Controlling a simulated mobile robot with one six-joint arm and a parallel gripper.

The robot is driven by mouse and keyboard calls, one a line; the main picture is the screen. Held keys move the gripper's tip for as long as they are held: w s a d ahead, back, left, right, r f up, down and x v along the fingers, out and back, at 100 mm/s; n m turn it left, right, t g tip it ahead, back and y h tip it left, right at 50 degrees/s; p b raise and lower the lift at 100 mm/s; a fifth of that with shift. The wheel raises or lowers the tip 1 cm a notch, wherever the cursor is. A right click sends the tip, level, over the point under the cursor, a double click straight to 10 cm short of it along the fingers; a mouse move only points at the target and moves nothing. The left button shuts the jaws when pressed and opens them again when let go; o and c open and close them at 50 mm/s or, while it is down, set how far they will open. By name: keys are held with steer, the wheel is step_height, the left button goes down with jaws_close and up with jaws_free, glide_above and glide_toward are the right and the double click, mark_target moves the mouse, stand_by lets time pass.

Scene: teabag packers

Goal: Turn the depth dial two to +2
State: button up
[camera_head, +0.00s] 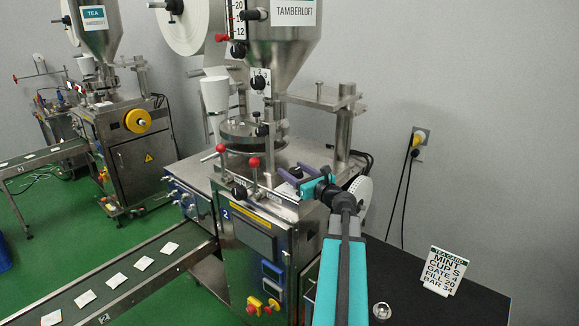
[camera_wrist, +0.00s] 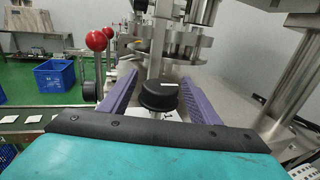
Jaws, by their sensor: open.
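A black round dial (camera_wrist: 158,97) with a white mark on its top edge stands between the two purple fingers of my gripper (camera_wrist: 160,102) in the wrist view. The fingers are open, one on each side of it, with a gap visible; I cannot tell whether either touches it. A white label with dark print shows partly below the dial, its scale too covered to read. In the head view my gripper (camera_head: 290,178) reaches over the right part of machine 2's (camera_head: 252,215) top, and I cannot make out this dial there.
Two red-knobbed levers (camera_head: 254,162) and another black knob (camera_head: 239,192) stand left of my gripper. A steel post rises behind the dial. A steel column (camera_head: 345,125) stands nearby. A card (camera_head: 443,271) stands on the black table (camera_head: 420,300).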

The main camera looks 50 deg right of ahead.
steer(key=shift+w+d+p, duration=0.15)
steer(key=shift+w, duration=0.55)
steer(key=shift+w+d+p, duration=0.1)
steer(key=shift+w+p, duration=0.05)
steer(key=shift+w, duration=0.5)
steer(key=c, duration=1.1)
steer(key=shift+o, duration=0.2)
